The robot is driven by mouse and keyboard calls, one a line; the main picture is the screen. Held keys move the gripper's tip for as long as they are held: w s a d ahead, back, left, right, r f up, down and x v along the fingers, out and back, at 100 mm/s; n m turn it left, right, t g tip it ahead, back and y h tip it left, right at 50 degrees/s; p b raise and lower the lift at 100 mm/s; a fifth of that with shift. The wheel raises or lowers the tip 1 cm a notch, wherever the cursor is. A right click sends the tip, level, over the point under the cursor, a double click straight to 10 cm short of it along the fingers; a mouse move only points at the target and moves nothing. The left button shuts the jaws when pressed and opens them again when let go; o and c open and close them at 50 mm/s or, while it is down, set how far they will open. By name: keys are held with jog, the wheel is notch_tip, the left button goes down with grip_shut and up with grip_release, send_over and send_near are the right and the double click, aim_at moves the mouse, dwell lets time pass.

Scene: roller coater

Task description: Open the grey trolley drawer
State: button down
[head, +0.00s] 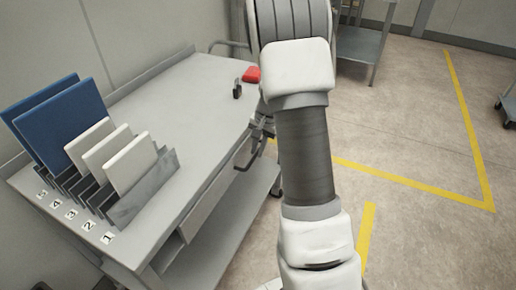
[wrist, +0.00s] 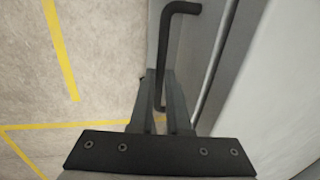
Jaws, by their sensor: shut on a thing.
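The grey trolley (head: 190,95) stands on the left in the head view. Its grey drawer (head: 208,205) is under the top, along the right side. The dark bar handle of the drawer (head: 243,164) shows beside my gripper (head: 262,132), which is partly hidden behind my arm. In the wrist view, the black bent handle (wrist: 165,45) runs down between the two fingers of my gripper (wrist: 164,90), and they are shut on it. The drawer front (wrist: 193,45) is just right of the handle. I cannot tell whether the drawer stands slightly out.
On the trolley top are a rack (head: 145,190) with blue and white panels, a red object (head: 251,74) and a small black object (head: 237,89). A lower shelf (head: 228,232) lies beneath. The floor (head: 410,130) with yellow lines is clear to the right.

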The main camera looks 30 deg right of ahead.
jog(key=s+d+b, duration=0.2)
jog(key=s+d, duration=0.7)
jog(key=s, duration=0.2)
jog(key=s+d+b, duration=0.3)
jog(key=s+d, duration=0.5)
jog(key=s, duration=0.3)
jog(key=shift+s+d, duration=0.35)
jog(key=c, duration=0.9)
grip_release()
jog(key=shift+r, duration=0.1)
jog(key=r+p, duration=0.1)
jog(key=r, duration=0.3)
jog(key=s+d+r+p, duration=0.1)
jog(key=r, duration=0.2)
jog(key=s+r+p, duration=0.1)
jog(key=r, duration=0.3)
jog(key=shift+d+r, duration=0.2)
jog(key=shift+r, duration=0.15)
